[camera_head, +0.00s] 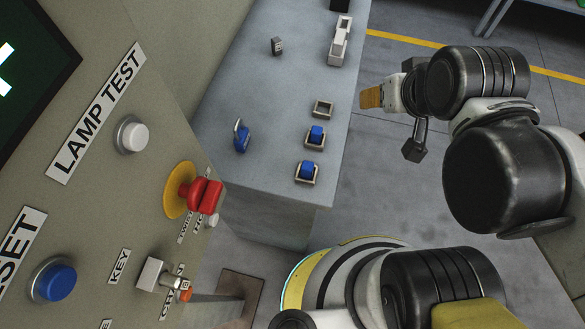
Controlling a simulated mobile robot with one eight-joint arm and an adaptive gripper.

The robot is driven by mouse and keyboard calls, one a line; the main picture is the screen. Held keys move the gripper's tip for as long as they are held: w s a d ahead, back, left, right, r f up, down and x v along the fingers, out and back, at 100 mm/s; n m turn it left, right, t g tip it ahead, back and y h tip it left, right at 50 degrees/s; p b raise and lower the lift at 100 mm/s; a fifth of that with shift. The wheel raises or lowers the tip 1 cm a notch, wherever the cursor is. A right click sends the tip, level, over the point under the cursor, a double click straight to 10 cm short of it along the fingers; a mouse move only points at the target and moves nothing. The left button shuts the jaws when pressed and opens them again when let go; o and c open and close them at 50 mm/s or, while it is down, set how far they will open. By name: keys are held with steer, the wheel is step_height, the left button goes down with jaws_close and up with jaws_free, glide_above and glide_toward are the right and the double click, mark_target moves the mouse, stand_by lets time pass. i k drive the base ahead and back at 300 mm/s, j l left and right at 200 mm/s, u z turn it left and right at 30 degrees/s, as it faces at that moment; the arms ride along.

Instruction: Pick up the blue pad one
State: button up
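Several blue pieces are on the grey table (262,175). One blue piece (241,137) stands loose and tilted at the left of the table top. A second blue piece (316,133) sits in a small square holder, and a third blue piece (307,170) sits in another square holder nearer the front edge. I cannot tell which of them is pad one. My gripper (371,97) is at the right, past the table's right edge and apart from all the blue pieces. It is seen from the side with a tan-orange tip, and its finger opening cannot be made out.
An empty square holder (322,109) sits behind the two filled ones. A small dark part (277,46) and a long light-grey fixture (340,42) stand farther back. A control panel with a red knob (205,193) fills the left. The table's middle is clear.

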mark_target(306, 169)
steer(key=u, duration=0.85)
steer(key=k+l, duration=0.25)
steer(key=l, duration=0.15)
steer(key=k+l, duration=0.45)
steer(key=l, duration=0.3)
steer(key=k+l, duration=0.25)
steer(key=k+l+z, duration=0.1)
steer(key=k+l, duration=0.15)
steer(key=l, duration=0.25)
